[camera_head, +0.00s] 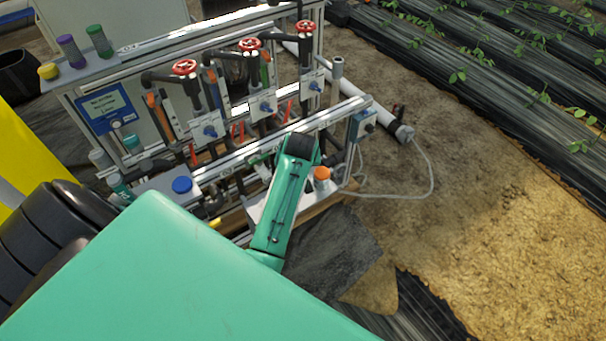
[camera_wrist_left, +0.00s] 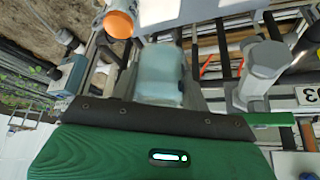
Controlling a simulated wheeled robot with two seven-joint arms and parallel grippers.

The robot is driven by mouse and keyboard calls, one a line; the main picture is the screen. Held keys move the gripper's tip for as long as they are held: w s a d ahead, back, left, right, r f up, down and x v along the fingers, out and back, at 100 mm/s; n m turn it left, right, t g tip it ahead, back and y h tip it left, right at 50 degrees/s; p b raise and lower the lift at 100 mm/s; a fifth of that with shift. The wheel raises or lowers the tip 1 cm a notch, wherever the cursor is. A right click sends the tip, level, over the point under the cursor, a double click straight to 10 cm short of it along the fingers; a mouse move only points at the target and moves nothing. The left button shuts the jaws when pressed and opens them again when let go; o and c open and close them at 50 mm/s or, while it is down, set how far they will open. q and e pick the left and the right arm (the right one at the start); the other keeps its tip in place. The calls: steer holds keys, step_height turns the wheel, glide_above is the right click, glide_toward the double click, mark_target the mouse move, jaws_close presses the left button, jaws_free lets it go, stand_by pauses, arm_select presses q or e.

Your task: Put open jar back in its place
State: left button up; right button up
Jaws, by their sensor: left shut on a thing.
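My left gripper (camera_head: 302,148) is over the front of the skid, its dark end pointing at the lower rail. In the left wrist view a pale blue, see-through jar (camera_wrist_left: 161,75) stands out just beyond the dark edge of my left gripper (camera_wrist_left: 155,105), which is shut on it. The fingertips and the jar's mouth are not clear. In the head view the jar is hidden behind the gripper and wrist. My right gripper is in neither view.
An orange-capped bottle (camera_head: 321,174) stands just right of my gripper; its orange cap (camera_wrist_left: 118,23) also shows in the wrist view. A blue lid (camera_head: 182,185) lies left. Red-wheeled valves (camera_head: 250,45) stand behind. A grey fitting (camera_wrist_left: 262,68) is close right of the jar.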

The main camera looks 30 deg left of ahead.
arm_select(q)
step_height(320, 180, down, 11)
steer(key=shift+r+b, duration=0.15)
steer(key=shift+b, duration=0.75)
steer(key=shift+f+b, duration=0.55)
steer(key=shift+f, duration=2.05)
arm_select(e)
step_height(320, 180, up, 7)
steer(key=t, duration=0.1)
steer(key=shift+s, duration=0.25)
arm_select(q)
steer(key=shift+f, duration=0.1)
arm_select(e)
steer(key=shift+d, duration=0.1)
arm_select(q)
steer(key=o, duration=1)
steer(key=shift+o, duration=0.2)
